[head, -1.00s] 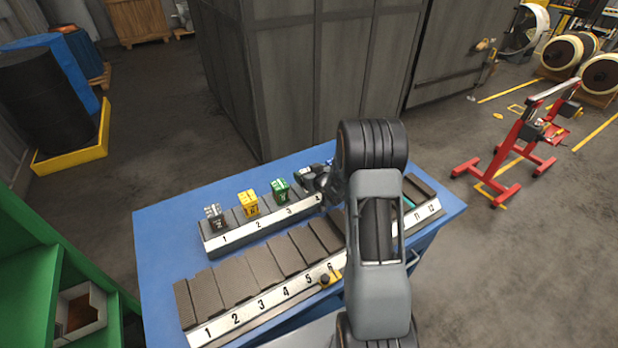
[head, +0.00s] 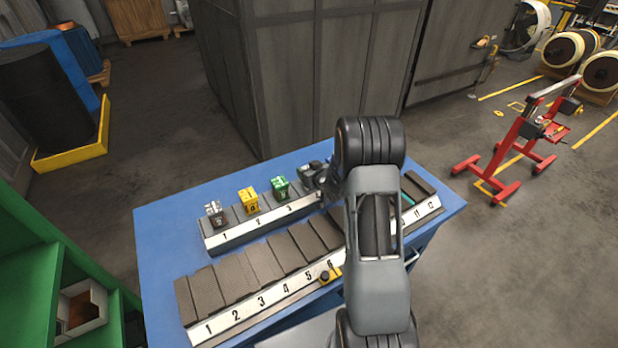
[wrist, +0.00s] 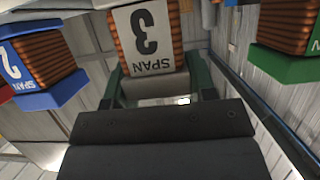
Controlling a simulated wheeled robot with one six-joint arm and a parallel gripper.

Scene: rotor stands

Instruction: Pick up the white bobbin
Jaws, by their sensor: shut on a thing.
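The white bobbin (wrist: 158,20) is in the wrist view, upside down in the picture. It has copper windings and a white face marked SPAN 3. My gripper (wrist: 157,84) is shut on it, with a dark green finger on each side. In the head view my gripper (head: 316,178) is at the back rack around slot 4, mostly hidden behind my arm. The white bobbin cannot be made out there. Whether its base is clear of the rack cannot be told.
A blue bobbin (wrist: 42,68) and a green bobbin (wrist: 287,38) flank it closely. On the back rack (head: 262,229) stand a black-and-white bobbin (head: 216,212), a yellow bobbin (head: 248,200) and the green one. The front rack (head: 265,310) shows several empty slots on the blue table (head: 160,245).

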